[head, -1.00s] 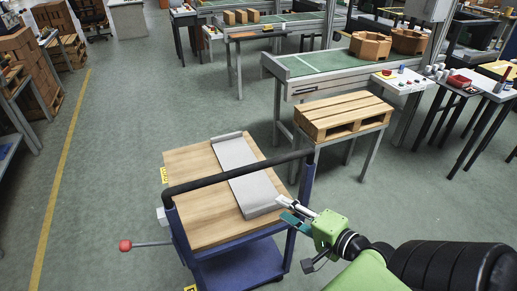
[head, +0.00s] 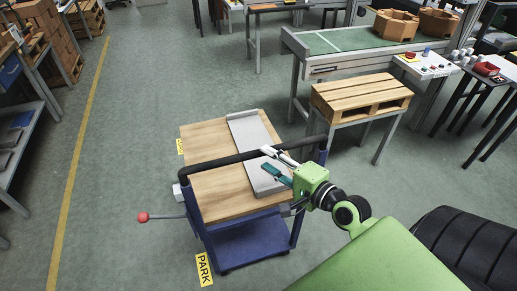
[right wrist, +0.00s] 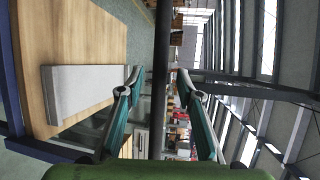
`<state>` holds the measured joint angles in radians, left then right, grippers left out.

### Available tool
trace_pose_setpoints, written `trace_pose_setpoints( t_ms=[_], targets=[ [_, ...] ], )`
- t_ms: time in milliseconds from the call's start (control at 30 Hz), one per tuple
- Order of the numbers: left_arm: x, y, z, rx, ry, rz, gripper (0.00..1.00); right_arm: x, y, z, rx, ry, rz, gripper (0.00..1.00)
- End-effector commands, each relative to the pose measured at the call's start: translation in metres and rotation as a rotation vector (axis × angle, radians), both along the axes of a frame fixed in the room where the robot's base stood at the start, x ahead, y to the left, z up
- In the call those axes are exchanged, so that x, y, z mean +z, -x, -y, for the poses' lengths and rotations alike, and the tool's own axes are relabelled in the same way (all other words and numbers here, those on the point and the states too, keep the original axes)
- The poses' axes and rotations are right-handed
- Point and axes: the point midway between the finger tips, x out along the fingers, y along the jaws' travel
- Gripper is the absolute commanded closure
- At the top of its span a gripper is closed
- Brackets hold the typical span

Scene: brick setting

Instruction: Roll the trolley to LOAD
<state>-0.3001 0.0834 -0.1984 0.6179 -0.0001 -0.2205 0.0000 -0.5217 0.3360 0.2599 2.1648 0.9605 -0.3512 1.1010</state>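The blue trolley (head: 245,237) has a wooden top (head: 208,150), a black push handle (head: 213,163) and a side lever with a red knob (head: 142,217). A grey metal tray (head: 246,131) lies on the top; it also shows in the right wrist view (right wrist: 85,92). My right gripper (head: 266,160) is open at the right half of the handle. In the right wrist view the handle (right wrist: 160,75) runs between the lines of the open fingers (right wrist: 157,72); I cannot tell whether they surround it. My left gripper is out of view. No LOAD sign is readable.
A yellow PARK label (head: 204,269) is on the floor by the trolley. A pallet (head: 360,95) on a stand is behind right, near the green-topped conveyor (head: 345,38). A yellow line (head: 70,185) runs along the left, beside shelving (head: 30,110). Floor between line and trolley is clear.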

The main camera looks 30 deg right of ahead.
Motion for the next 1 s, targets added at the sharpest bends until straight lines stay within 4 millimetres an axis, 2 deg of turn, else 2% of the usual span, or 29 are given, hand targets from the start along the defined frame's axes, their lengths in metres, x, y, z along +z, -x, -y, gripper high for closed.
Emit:
trace_pose_setpoints(
  t_ms=[100,300,733,867,1000],
  targets=[
    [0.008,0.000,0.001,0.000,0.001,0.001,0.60,-0.001,-0.020,-0.003,-0.001,0.000,0.002,0.67],
    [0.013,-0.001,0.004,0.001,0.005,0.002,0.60,-0.007,-0.041,-0.006,-0.001,0.001,0.000,0.67],
    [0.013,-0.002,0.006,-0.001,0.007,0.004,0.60,-0.010,-0.049,-0.008,-0.001,0.001,0.000,0.67],
    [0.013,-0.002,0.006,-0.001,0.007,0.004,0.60,-0.010,-0.049,-0.008,-0.001,0.001,-0.001,1.00],
    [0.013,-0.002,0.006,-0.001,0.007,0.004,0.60,-0.010,-0.048,-0.008,-0.001,0.001,-0.001,1.00]
  ],
)
